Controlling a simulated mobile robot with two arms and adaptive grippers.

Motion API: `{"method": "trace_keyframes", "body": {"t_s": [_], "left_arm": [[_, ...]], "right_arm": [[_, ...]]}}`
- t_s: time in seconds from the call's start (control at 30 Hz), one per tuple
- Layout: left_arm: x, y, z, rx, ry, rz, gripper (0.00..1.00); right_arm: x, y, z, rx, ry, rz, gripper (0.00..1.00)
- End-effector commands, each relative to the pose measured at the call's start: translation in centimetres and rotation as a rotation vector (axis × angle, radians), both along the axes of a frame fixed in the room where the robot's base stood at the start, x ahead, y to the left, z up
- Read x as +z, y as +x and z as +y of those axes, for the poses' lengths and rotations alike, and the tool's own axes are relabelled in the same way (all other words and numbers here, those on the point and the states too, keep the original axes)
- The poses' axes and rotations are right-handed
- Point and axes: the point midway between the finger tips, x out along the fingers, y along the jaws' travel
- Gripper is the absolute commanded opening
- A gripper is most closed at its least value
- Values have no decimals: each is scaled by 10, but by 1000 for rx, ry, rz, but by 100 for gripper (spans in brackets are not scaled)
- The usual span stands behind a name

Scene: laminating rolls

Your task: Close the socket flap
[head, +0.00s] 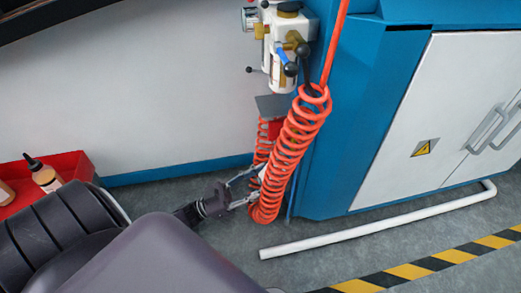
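The socket flap (279,106) looks like a flat grey plate sticking out from the blue cabinet's left side, below the air regulator. It appears raised, with a red part (275,128) showing under it, probably the socket. The orange coiled hose hides part of both. My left gripper (253,187) reaches in from the lower left. It is below the flap, beside the lower hose coils, and apart from the flap. Its two fingers are spread, with nothing clearly between them; the tips are close to the coils. My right gripper is not in view.
The orange coiled hose (299,130) hangs in front of the flap area. The air regulator (283,50) is above. A white pipe (375,228) lies on the floor by the blue cabinet (366,105). A red bin (60,165) with bottles stands at left.

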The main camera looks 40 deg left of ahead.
Motion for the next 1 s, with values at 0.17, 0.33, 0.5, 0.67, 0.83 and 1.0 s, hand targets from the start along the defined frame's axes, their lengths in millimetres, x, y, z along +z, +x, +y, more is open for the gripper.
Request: {"method": "trace_keyframes", "body": {"t_s": [0.17,0.33,0.5,0.67,0.83,1.0], "left_arm": [[0,0,0,0,0,0,61],[0,0,0,0,0,0,61],[-2,-2,2,0,1,2,61],[-12,-15,13,0,2,4,61],[-16,-44,38,1,4,5,61],[-16,-75,64,0,3,5,61]], "right_arm": [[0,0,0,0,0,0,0],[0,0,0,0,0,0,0],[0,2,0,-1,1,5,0],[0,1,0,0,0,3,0],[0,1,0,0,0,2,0],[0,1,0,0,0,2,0]]}}
